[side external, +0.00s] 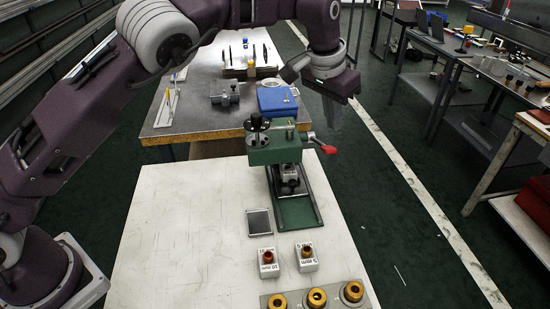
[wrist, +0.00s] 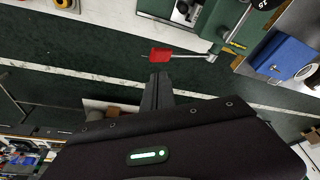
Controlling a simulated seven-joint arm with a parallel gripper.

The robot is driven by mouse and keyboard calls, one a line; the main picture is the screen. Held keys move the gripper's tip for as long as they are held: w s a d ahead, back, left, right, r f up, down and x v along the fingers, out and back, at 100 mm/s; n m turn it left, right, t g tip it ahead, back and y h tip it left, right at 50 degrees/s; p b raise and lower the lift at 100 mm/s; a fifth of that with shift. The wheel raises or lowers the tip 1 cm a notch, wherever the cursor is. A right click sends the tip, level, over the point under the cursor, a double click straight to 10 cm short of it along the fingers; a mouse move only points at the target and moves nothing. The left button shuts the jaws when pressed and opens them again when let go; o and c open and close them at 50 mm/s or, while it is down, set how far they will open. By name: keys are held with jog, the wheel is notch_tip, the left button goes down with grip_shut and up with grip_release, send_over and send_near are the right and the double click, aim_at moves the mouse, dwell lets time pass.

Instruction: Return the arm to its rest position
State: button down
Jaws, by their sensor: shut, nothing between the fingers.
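My gripper (side external: 333,112) hangs from my raised arm at the upper middle of the side external view, fingers pointing down. It is shut and empty. It is to the right of the green press and the blue box, apart from both in the picture. In the wrist view my gripper (wrist: 158,92) shows its closed fingers over the dark green floor, just below the red-tipped lever in the picture. I cannot tell its exact height.
A green press (side external: 278,155) with a red-tipped lever (side external: 328,149) stands on the white table (side external: 170,235). Two labelled blocks (side external: 268,262) and a plate with brass rings are at the front. A blue box (side external: 277,101) sits behind.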

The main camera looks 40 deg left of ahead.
jog(key=s+a+r+n+t+h, duration=0.1)
jog(key=s+a+r+n, duration=0.1)
jog(key=s+a+r, duration=0.6)
jog(key=s+a+r+n, duration=0.1)
jog(key=s+a+r, duration=0.5)
jog(key=s, duration=0.4)
jog(key=s+a+f+y, duration=0.1)
jog(key=s+f, duration=0.2)
jog(key=s, duration=0.8)
jog(key=s+a+f+t, duration=0.1)
jog(key=s+f, duration=0.2)
jog(key=s, duration=0.9)
jog(key=shift+s+a+f+y, duration=0.15)
jog(key=shift+a+y, duration=0.05)
jog(key=shift+y, duration=0.2)
